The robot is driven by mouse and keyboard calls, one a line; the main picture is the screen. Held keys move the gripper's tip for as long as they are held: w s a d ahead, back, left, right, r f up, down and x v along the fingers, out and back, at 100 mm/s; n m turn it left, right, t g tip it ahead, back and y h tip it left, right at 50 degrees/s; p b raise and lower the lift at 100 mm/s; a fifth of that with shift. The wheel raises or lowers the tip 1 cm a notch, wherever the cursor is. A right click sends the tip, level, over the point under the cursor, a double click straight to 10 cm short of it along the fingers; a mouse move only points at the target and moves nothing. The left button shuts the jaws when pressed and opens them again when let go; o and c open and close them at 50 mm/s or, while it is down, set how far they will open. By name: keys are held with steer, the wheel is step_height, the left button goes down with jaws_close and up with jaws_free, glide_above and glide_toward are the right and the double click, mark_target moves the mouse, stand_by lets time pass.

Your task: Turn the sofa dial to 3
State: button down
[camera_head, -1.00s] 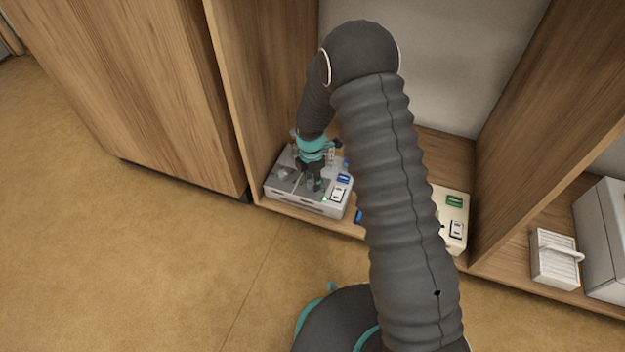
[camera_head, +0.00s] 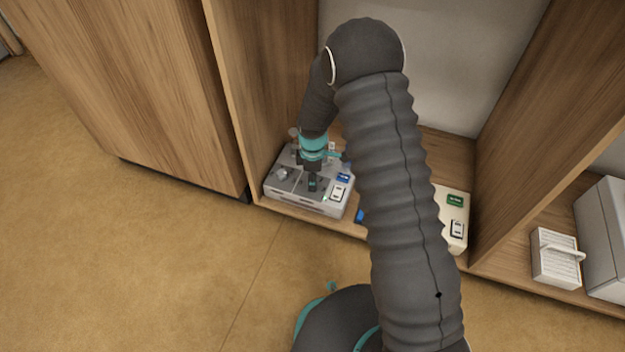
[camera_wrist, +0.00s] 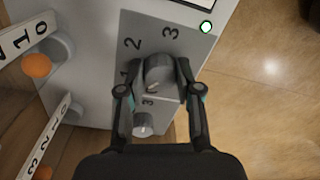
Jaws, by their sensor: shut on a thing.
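A grey dial (camera_wrist: 158,70) sits on a grey panel marked 1, 2 and 3 in the wrist view. My gripper (camera_wrist: 156,82) has one finger on each side of the dial and is shut on it. A pale mark shows on the dial, but I cannot tell for sure which number it points to. No sofa label is readable. In the head view my gripper (camera_head: 312,184) reaches down onto the top of a grey box (camera_head: 310,203) on the shelf; the dial there is hidden by the gripper.
A second knob (camera_wrist: 143,124) and an orange-tipped lever (camera_wrist: 37,65) are close by. A cream box (camera_head: 455,222) stands to the right, partly behind my arm. A wooden cabinet side (camera_head: 225,100) bounds the left.

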steer(key=m, duration=0.4)
steer(key=shift+m, duration=0.3)
steer(key=m, duration=0.3)
steer(key=shift+s+m, duration=0.1)
steer(key=shift+m, duration=0.2)
steer(key=m, duration=0.4)
steer(key=shift+m+y, duration=0.3)
steer(key=m, duration=0.3)
steer(key=shift+m+t, duration=0.3)
steer(key=m, duration=0.6)
steer(key=shift+s+a+p, duration=0.1)
steer(key=shift+p, duration=0.2)
steer(key=m, duration=0.5)
steer(key=shift+m, duration=0.4)
